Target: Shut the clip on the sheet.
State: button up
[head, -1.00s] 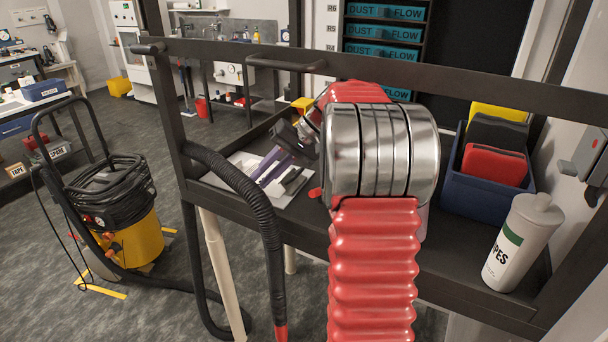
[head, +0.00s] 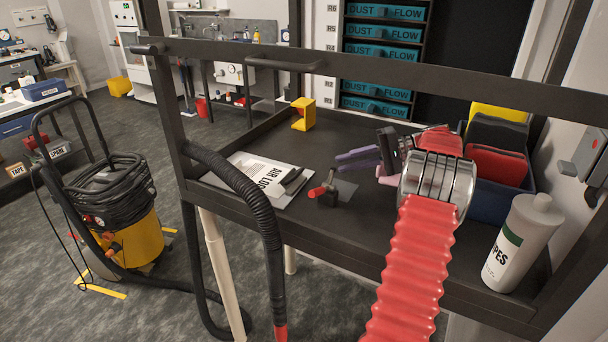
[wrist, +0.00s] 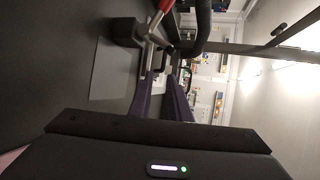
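The clip (head: 328,196), a dark clamp with a red-tipped handle, stands on the bench at the edge of a thin grey sheet (head: 346,188). Its red handle sticks out to the left, and a thin metal arm rises from the body. My gripper (head: 338,163) has purple fingers pointing left, above and behind the clip. In the wrist view the gripper (wrist: 161,74) is open, with nothing seen held. Whether it touches the clip I cannot tell.
A white "AIR LOG" page (head: 258,176) with a dark item on it lies left of the clip. A yellow block (head: 303,114) stands behind. A blue bin (head: 480,202) and a white bottle (head: 520,245) stand right. A black rail (head: 400,65) crosses above the bench.

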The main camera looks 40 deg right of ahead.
jog(key=shift+s+d, duration=0.3)
jog(key=shift+s, duration=0.05)
send_near(287, 178)
jog(key=x, duration=0.4)
jog(key=shift+w+a+f, duration=0.1)
jog(key=shift+w, duration=0.1)
dwell(0.4)
jog(key=shift+c, duration=0.3)
grip_shut()
